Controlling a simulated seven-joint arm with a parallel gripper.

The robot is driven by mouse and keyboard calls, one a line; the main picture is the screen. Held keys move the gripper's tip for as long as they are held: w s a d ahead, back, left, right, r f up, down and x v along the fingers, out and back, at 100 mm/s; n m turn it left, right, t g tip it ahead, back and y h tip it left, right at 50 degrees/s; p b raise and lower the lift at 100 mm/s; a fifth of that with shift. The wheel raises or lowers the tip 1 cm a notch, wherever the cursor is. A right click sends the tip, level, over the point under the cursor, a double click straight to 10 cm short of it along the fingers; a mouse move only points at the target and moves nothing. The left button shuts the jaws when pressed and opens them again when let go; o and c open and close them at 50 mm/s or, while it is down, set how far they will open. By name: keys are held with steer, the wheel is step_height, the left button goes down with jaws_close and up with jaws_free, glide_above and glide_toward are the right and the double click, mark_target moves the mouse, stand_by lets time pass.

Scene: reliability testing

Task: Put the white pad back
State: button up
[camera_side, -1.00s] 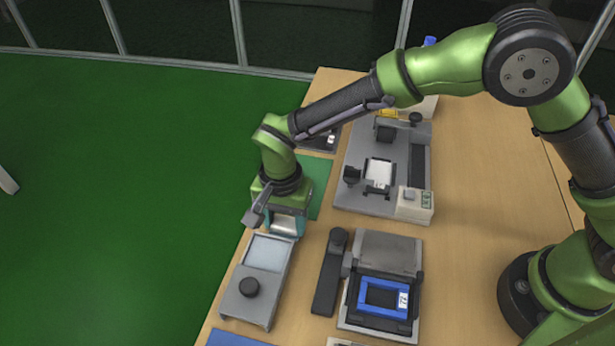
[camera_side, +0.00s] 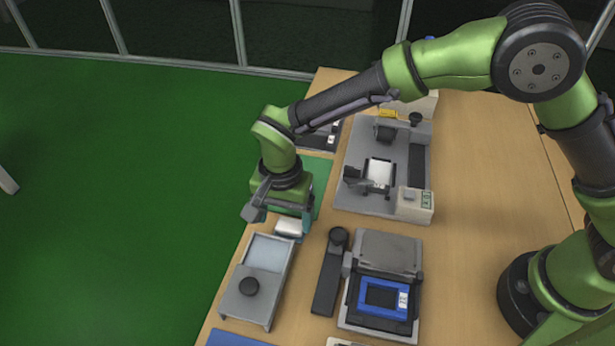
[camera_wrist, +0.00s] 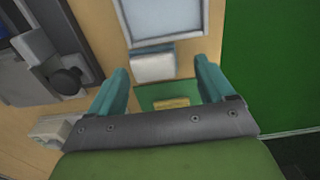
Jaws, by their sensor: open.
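The white pad (camera_side: 289,227) is a small pale block at the upper end of the grey tray-like fixture (camera_side: 243,304). In the wrist view the pad (camera_wrist: 153,67) lies flat just beyond my fingertips, close to the fixture's end (camera_wrist: 150,42). Whether they touch is unclear. My gripper (camera_wrist: 163,70) is open, with one teal finger on each side of the pad's line and nothing held. In the side view one teal finger (camera_side: 308,223) shows just right of the pad; the other is hidden.
A green mat (camera_side: 322,180) lies under my gripper. To the right are a grey machine with a white plate (camera_side: 380,173) and a device with a blue frame (camera_side: 383,297). A dark knob (camera_side: 249,287) stands on the fixture. The table's left edge is close.

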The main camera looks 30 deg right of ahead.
mark_target(286, 225)
step_height(286, 225, up, 10)
steer(key=d+r+n+t+y, duration=0.1)
steer(key=d+r+y, duration=0.1)
steer(key=d+r, duration=0.7)
steer(key=s+d+r+n+t, duration=0.1)
steer(key=s+d+n+t, duration=0.1)
steer(key=s+d, duration=0.5)
steer(key=s+d+r+n+t, duration=0.1)
steer(key=s+d+n+t, duration=0.1)
steer(key=s+d+t, duration=0.2)
steer(key=s+d, duration=0.3)
steer(key=d, duration=0.5)
steer(key=shift+r, duration=0.35)
